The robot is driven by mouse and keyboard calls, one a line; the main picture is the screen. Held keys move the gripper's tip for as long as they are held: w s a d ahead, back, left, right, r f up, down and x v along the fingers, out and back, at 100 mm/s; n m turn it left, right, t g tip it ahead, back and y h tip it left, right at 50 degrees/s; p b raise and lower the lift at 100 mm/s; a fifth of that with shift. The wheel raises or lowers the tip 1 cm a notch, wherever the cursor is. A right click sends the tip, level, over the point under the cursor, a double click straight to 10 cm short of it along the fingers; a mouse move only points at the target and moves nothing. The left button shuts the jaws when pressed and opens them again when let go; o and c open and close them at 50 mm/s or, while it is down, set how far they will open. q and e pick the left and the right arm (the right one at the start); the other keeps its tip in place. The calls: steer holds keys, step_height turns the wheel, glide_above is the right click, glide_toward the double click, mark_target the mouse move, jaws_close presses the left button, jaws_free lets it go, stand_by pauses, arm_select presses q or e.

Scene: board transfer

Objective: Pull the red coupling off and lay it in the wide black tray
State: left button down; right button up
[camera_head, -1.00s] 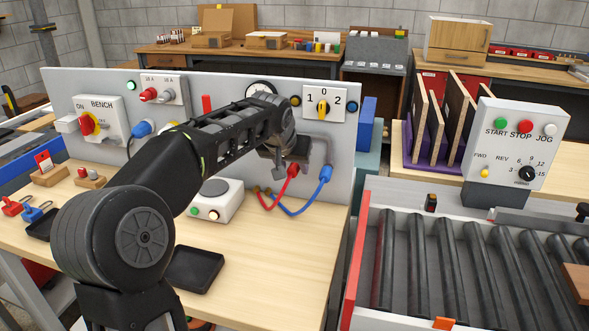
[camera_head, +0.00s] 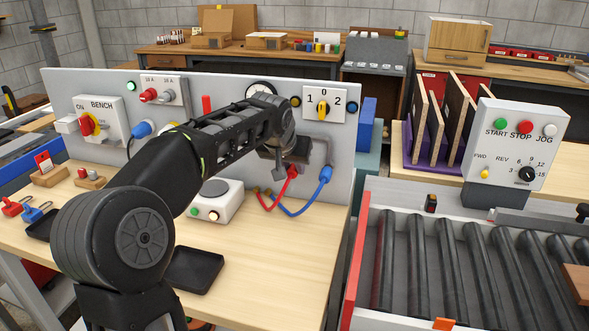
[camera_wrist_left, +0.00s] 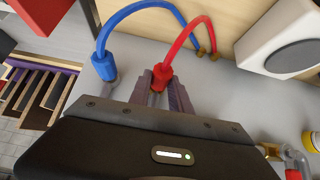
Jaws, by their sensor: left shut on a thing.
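The red coupling (camera_head: 291,173) is at the end of a red hose, in front of the grey panel. In the left wrist view the red coupling (camera_wrist_left: 161,76) sits between the two fingers of my left gripper (camera_wrist_left: 162,88), which is shut on it. A grey pipe shows just below it; I cannot tell whether the coupling is still seated on it. In the head view my left gripper (camera_head: 284,172) is partly hidden by its own wrist. A black tray (camera_head: 196,268) lies on the bench, partly behind my left arm. My right gripper is out of view.
A blue coupling (camera_head: 325,174) with a blue hose is beside the red one, also in the left wrist view (camera_wrist_left: 103,66). A white box with a round plate (camera_head: 222,207) stands left of the hoses. Another black tray (camera_head: 38,228) is partly hidden. The front right bench is clear.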

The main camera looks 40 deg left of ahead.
mark_target(291, 177)
arm_select(q)
steer(key=shift+s+f, duration=0.1)
steer(key=shift+s, duration=0.05)
steer(key=shift+s+d+b, duration=0.25)
steer(key=shift+s+b, duration=0.25)
steer(key=shift+s, duration=0.15)
steer(key=shift+s+d+b, duration=0.25)
steer(key=shift+s+b, duration=0.2)
steer(key=shift+s, duration=0.15)
steer(key=shift+s, duration=0.1)
steer(key=shift+s+d+b, duration=0.25)
steer(key=shift+s+b, duration=0.2)
steer(key=shift+s, duration=0.25)
steer(key=shift+s+d+b, duration=0.25)
steer(key=shift+s+b, duration=0.15)
steer(key=shift+s, duration=0.25)
steer(key=shift+s+d+b, duration=0.25)
steer(key=shift+s+b, duration=0.2)
steer(key=shift+s, duration=0.25)
